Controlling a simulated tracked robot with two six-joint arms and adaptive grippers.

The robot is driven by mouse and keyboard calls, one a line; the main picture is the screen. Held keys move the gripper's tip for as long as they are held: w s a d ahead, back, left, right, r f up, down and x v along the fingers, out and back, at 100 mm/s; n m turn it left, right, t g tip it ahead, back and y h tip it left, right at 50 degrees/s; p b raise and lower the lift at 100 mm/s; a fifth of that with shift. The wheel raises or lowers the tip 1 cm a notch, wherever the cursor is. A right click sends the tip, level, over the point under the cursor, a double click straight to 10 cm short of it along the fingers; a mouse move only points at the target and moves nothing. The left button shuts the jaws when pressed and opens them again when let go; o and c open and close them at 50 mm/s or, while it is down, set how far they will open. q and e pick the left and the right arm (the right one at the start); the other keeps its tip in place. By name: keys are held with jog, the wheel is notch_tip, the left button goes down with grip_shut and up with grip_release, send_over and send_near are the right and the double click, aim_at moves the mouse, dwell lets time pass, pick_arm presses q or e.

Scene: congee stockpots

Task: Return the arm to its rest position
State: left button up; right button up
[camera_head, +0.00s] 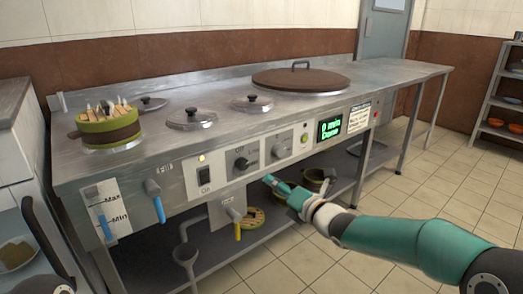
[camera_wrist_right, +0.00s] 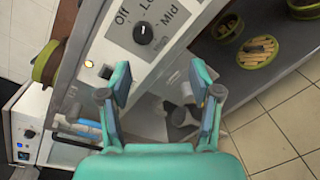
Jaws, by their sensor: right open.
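My right arm comes in from the right in the head view. Its teal gripper (camera_head: 281,187) is in front of the steel cooking counter (camera_head: 210,150), below the front panel. In the right wrist view the gripper (camera_wrist_right: 165,85) is open, with nothing between its fingers. A black control knob (camera_head: 241,163) sits on the panel just above and left of the gripper. The knob (camera_wrist_right: 144,33) also shows beyond the fingers in the wrist view, with Off and Mid labels. Whether the gripper touches the panel cannot be told. My left gripper is not in view.
A large brown lid (camera_head: 300,80) covers a pot in the counter. A green display (camera_head: 329,127) reads Done. A blue lever (camera_head: 155,202) and a yellow-handled valve (camera_head: 237,228) stick out in front. Pots (camera_head: 316,179) stand on the lower shelf. Tiled floor (camera_head: 420,185) is clear at right.

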jog(key=s+d+f+m+g+h+p, duration=0.1)
jog(key=s+d+f+m, duration=0.1)
jog(key=f, duration=0.5)
jog(key=s+d+f+m+g+h+p, duration=0.1)
jog(key=s+f+m+g+p, duration=0.1)
jog(key=f, duration=0.6)
jog(key=s+d+f+m+g+h+p, duration=0.2)
jog(key=s+f+m+g, duration=0.2)
jog(key=s+f+m, duration=0.75)
jog(key=s+f+m+g+h, duration=0.1)
jog(key=s+f+m+g, duration=0.3)
jog(key=s+m, duration=0.7)
jog(key=s+f+m+g, duration=0.3)
jog(key=s+f+m, duration=0.4)
jog(key=s, duration=0.6)
notch_tip(320, 180, up, 40)
jog(key=m+p, duration=0.1)
jog(key=p, duration=3.7)
jog(key=shift+w+f+p, duration=0.15)
jog(key=shift+f+p, duration=0.1)
jog(key=shift+p, duration=0.15)
